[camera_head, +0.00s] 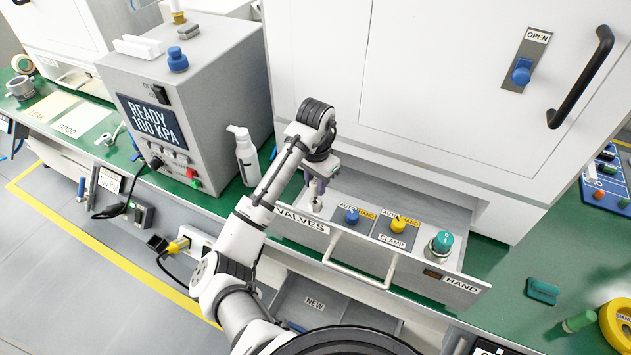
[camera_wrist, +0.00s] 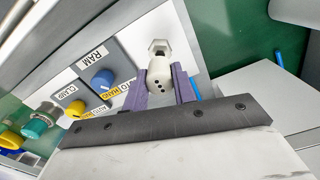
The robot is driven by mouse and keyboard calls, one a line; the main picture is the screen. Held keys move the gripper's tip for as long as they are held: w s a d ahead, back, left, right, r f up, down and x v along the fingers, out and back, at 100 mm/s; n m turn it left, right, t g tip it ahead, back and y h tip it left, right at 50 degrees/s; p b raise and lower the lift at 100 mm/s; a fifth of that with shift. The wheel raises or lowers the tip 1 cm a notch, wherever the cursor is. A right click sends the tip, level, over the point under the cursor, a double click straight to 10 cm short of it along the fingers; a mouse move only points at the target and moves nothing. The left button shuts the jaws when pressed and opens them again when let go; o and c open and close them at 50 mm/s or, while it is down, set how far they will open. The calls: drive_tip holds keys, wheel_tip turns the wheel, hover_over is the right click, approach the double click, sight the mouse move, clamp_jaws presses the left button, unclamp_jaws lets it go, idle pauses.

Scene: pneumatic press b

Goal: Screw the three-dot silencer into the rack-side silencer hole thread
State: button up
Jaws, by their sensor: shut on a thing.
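My gripper (camera_head: 315,186) hangs over the left end of the valve drawer (camera_head: 312,239). In the wrist view its two purple fingers (camera_wrist: 162,92) are closed on the sides of a white silencer with black dots (camera_wrist: 159,74), three of which show. A metal hex piece (camera_wrist: 158,48) sits at the silencer's far end, against the light panel face. I cannot tell whether its thread is in a hole, because the hole is hidden there. In the head view the silencer is small and mostly covered by the fingers.
On the drawer panel, to the right of my gripper, are a blue knob (camera_head: 351,216), a yellow knob (camera_head: 398,225) and a teal button (camera_head: 441,243). A white bottle (camera_head: 243,155) and a grey control box (camera_head: 215,105) stand to the left. The white cabinet (camera_head: 420,90) rises behind.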

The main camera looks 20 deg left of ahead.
sight(316, 190)
drive_tip(key=shift+f+b, duration=0.7)
drive_tip(key=shift+f, duration=0.8)
drive_tip(key=o, duration=1)
drive_tip(key=shift+r, duration=0.1)
wheel_tip(316, 190, up, 14)
drive_tip(key=shift+f+p, duration=0.15)
drive_tip(key=shift+p, duration=0.15)
